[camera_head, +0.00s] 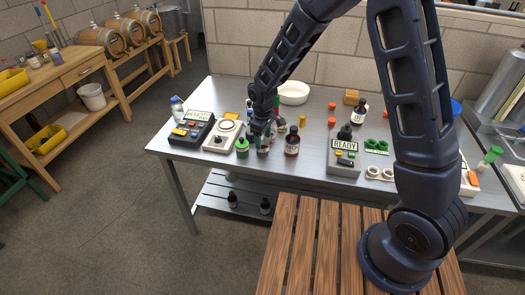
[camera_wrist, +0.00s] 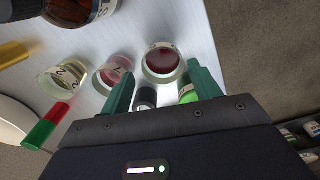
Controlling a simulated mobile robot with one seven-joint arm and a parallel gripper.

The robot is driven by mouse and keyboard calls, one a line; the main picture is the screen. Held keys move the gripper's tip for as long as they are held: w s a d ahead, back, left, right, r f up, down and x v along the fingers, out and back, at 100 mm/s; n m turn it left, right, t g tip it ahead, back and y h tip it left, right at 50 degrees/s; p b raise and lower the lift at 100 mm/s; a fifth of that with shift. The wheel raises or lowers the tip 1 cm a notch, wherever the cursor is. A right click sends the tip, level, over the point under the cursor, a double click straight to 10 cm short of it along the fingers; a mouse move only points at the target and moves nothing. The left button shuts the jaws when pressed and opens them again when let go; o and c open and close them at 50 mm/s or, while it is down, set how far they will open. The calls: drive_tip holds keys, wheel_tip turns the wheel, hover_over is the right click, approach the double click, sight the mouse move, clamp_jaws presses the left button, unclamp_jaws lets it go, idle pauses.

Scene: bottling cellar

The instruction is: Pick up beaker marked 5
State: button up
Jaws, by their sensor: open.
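My gripper (camera_head: 262,130) is open and low over the left part of the steel table; it also shows in the wrist view (camera_wrist: 160,70). In the wrist view a clear beaker with dark red liquid (camera_wrist: 162,62) lies in line with the gap between the green fingertips; its mark is not readable. Left of it is a beaker with a little red liquid (camera_wrist: 115,71), its mark looking like 7 or 1. Farther left is a beaker marked 2 (camera_wrist: 62,79) with yellowish liquid. I cannot tell which beaker bears a 5. In the head view the gripper partly hides the beakers.
A brown bottle (camera_head: 292,140) stands just right of the gripper and a green-capped container (camera_head: 242,148) just left. A white bowl (camera_head: 293,93) is behind. The table's front edge is near.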

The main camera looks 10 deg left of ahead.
drive_tip(key=shift+a+f, duration=0.2)
drive_tip(key=shift+f, duration=1.25)
drive_tip(key=shift+a+f, duration=0.15)
drive_tip(key=shift+f, duration=1.3)
drive_tip(key=shift+c, duration=0.2)
drive_tip(key=c, duration=0.7)
